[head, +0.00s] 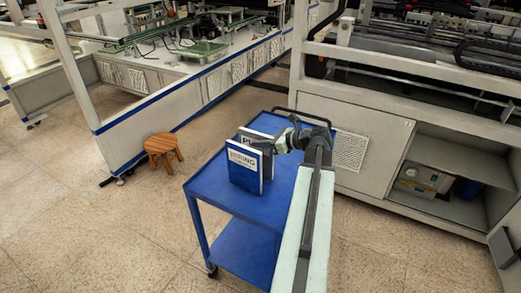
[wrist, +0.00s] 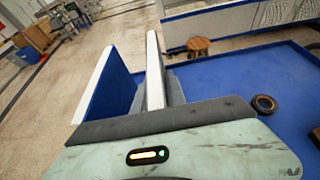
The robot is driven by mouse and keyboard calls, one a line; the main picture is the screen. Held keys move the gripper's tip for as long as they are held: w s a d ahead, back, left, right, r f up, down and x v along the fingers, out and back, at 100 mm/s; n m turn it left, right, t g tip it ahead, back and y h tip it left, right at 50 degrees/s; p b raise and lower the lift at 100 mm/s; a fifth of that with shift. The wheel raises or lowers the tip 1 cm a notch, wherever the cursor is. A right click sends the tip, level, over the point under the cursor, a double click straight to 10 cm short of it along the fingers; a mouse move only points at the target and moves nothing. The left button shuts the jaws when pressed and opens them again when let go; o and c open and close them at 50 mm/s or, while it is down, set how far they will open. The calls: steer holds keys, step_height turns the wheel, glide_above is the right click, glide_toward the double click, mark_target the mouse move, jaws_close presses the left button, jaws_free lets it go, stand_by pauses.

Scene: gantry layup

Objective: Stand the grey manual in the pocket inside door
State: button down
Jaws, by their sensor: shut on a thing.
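My gripper (head: 268,146) is over the blue cart, shut on a thin upright manual (head: 249,134) with large letters starting "PL" on its cover. In the wrist view this manual (wrist: 155,70) shows as a pale upright edge between the fingers; little of its cover shows, so its grey colour is hard to confirm. A blue and white manual marked "WIRING" (head: 245,168) stands just in front of it, apart from the gripper; it also shows in the wrist view (wrist: 105,85). An open cabinet (head: 452,172) is at right. A door panel (head: 507,240) stands at the right edge; its pocket cannot be made out.
The blue cart (head: 208,186) has a raised rail at its back. A dark ring (wrist: 264,104) lies on its top. A wooden stool (head: 164,151) stands left of the cart. Grey machine frames line the back and right. Floor at front left and front right is clear.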

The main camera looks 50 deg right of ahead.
steer(key=shift+f, duration=0.45)
steer(key=c, duration=1.4)
jaws_free()
steer(key=shift+o, duration=0.2)
steer(key=p+v, duration=0.5)
steer(key=v, duration=0.7)
steer(key=shift+s, duration=0.1)
